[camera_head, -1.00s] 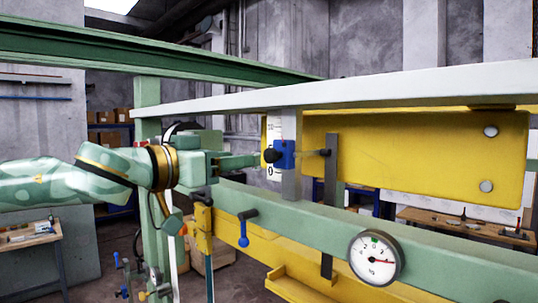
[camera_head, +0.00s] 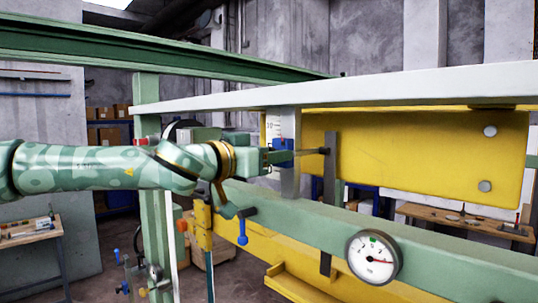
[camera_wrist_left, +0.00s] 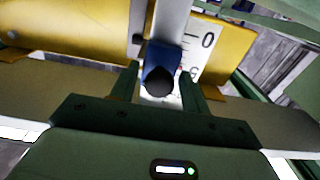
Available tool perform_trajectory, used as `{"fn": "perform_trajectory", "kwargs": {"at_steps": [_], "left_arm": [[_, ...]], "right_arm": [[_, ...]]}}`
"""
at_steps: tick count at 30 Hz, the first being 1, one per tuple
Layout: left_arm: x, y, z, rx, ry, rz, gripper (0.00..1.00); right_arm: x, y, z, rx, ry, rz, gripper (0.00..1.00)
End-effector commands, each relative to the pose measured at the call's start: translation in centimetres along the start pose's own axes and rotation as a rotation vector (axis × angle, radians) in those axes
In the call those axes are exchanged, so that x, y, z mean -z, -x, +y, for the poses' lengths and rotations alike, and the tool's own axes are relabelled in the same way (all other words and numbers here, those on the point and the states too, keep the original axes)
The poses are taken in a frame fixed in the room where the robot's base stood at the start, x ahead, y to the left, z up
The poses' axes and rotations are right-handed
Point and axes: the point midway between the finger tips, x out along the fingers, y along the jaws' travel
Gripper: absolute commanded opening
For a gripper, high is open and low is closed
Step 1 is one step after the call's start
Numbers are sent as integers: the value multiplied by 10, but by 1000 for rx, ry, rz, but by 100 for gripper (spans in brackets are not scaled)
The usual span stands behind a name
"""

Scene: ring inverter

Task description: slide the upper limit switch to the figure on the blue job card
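The upper limit switch is a blue block (camera_head: 284,145) on an upright grey bar, beside a white scale plate (camera_head: 270,127) with black figures. My left gripper (camera_head: 282,157) is at the switch in the head view and covers its lower part. In the left wrist view, the blue block (camera_wrist_left: 161,56) carries a round black knob (camera_wrist_left: 160,82). The left gripper's two fingers (camera_wrist_left: 160,88) stand either side of the knob, with gaps showing, so it is open. The scale's 0 shows beside the block there. I cannot make out the blue job card. My right gripper is not in view.
A yellow beam (camera_head: 420,150) runs behind the bar, under a long pale rail (camera_head: 350,92). A green rail (camera_head: 330,228) lies below, with a round dial gauge (camera_head: 373,257) and a blue-handled lever (camera_head: 242,230). A wooden bench (camera_head: 465,222) stands at the right.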

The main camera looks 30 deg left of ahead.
Motion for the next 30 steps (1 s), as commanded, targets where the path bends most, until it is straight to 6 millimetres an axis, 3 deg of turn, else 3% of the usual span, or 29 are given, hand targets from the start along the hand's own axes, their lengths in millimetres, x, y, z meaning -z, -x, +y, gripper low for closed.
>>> {"fn": "perform_trajectory", "kwargs": {"at_steps": [1,4,5,8,16,26,27,28,30], "left_arm": [[0,0,0,0,0,0,31],[0,0,0,1,0,0,4],[0,0,0,1,0,0,0],[5,0,0,1,0,1,0],[54,0,0,2,-2,7,0],[59,1,0,1,1,7,0],[59,1,0,1,1,7,43],[59,1,0,1,1,7,48],[58,1,0,1,1,6,48]], "right_arm": [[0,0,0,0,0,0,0],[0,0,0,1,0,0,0],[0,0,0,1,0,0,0],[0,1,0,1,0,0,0],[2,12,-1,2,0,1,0],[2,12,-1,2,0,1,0],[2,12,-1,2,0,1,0],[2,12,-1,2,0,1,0],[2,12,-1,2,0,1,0]]}}
